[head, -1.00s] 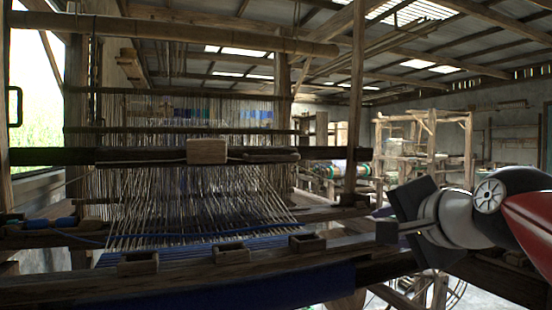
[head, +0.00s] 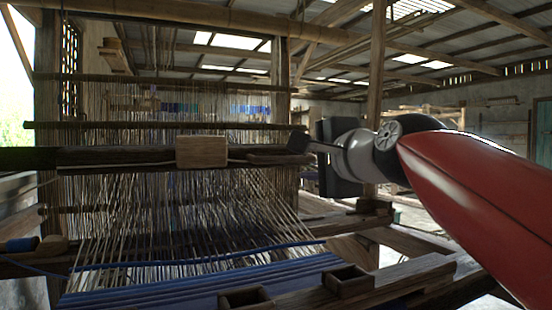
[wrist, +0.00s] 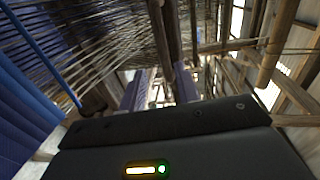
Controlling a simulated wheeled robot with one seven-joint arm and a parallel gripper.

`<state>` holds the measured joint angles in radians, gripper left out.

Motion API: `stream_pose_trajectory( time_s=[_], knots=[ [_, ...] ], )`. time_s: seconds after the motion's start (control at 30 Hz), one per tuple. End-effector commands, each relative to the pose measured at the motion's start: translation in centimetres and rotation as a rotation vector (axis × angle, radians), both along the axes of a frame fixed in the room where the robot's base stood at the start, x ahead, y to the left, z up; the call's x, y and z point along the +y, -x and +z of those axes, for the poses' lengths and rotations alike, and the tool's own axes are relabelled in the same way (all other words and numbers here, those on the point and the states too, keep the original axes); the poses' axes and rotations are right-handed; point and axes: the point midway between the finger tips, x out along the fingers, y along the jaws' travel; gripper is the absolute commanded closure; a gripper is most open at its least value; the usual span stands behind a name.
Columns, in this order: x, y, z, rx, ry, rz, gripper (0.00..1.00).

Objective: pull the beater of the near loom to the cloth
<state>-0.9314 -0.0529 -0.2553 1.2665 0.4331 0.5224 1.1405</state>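The beater (head: 120,158) of the near loom is a dark horizontal bar with a pale wooden block (head: 202,151) at its middle. It stands upright across the warp threads, well behind the blue cloth (head: 200,285), with bare threads between them. My gripper (head: 300,143) is at the beater's right end, seen edge-on, its dark tip overlapping the bar in the head view.
The front beam (head: 400,280) with small open wooden boxes (head: 348,281) runs along the near side. A loom post (head: 375,95) rises behind my arm. Warp threads (head: 190,205) slope down to the cloth. Another wooden loom frame stands in the right background.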

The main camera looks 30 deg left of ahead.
Motion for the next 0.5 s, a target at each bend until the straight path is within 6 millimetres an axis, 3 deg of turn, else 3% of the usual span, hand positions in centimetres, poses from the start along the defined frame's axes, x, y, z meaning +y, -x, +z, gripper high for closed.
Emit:
stream_pose_trajectory(
  time_s=[0.17, 0.5],
  knots=[
    [1.3, -0.5, 0.3, 0.004, -0.015, 0.006, 0.68],
    [5.3, -3.8, -0.2, 0.004, -0.015, 0.004, 0.68]
  ],
)
